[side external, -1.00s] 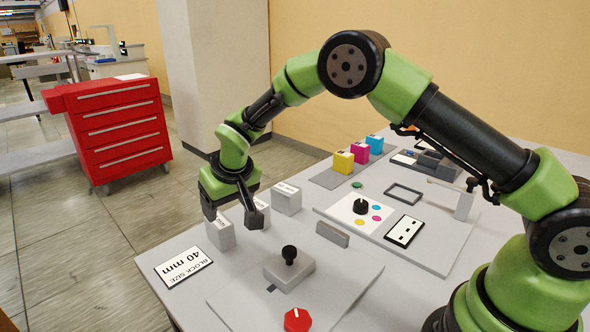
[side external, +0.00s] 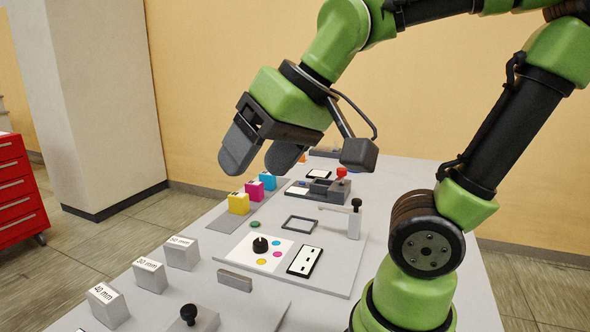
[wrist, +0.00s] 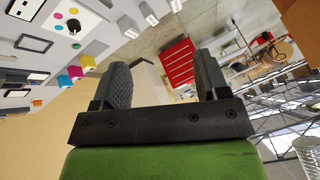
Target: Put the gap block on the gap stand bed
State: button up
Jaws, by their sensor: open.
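Three light grey blocks stand in a row on the table's left side: one marked 40 mm (side external: 108,307), one that reads 30 mm (side external: 150,278) and one that reads 50 mm (side external: 183,255). Which one is the gap block is not labelled here. A flat grey plate (side external: 265,306) with a grey piece under a black knob (side external: 189,315) is cut off at the bottom edge; I cannot tell which part is the gap stand bed. My gripper (side external: 262,158) is open and empty, high above the table. In the wrist view its fingers (wrist: 160,85) are spread with nothing between.
Yellow (side external: 239,204), magenta (side external: 254,191) and cyan (side external: 268,181) cubes stand behind. A panel with a black dial (side external: 260,245), a thin grey bar (side external: 234,281) and a post with a black knob (side external: 354,220) occupy the middle. A red cabinet (side external: 14,185) stands off the table.

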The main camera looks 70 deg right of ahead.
jog(key=s, duration=0.2)
jog(key=s+f, duration=0.1)
jog(key=shift+s+a+t, duration=0.1)
jog(key=shift+s+t, duration=0.2)
jog(key=shift+s, duration=0.05)
jog(key=shift+o, duration=0.4)
jog(key=shift+s+f, duration=0.1)
jog(key=shift+s, duration=0.35)
